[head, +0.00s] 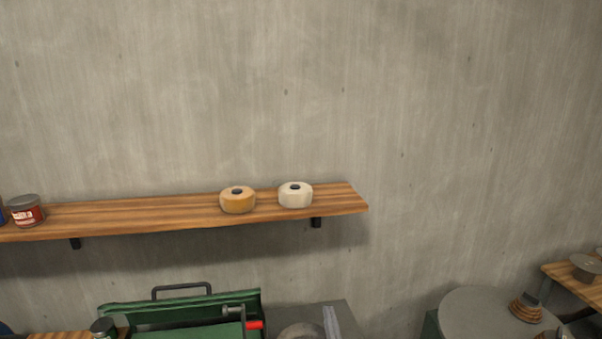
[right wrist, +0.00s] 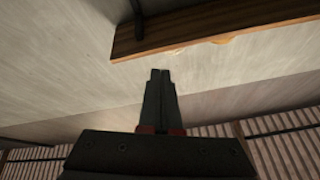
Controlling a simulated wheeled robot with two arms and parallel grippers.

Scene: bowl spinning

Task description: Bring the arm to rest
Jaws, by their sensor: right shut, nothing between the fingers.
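My right gripper (right wrist: 160,75) shows in the right wrist view with its two dark fingers together and nothing between them. It points up toward the underside of a wooden shelf (right wrist: 225,28), apart from it, with the wall behind. I cannot make out the right gripper clearly in the head view. My left gripper is in neither view.
In the head view a wall shelf (head: 140,213) holds a tan roll (head: 237,201), a white roll (head: 295,196) and a red-labelled can (head: 27,211). Below are a green toolbox (head: 185,309) and a grey round disc (head: 475,315). The wall at upper right is bare.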

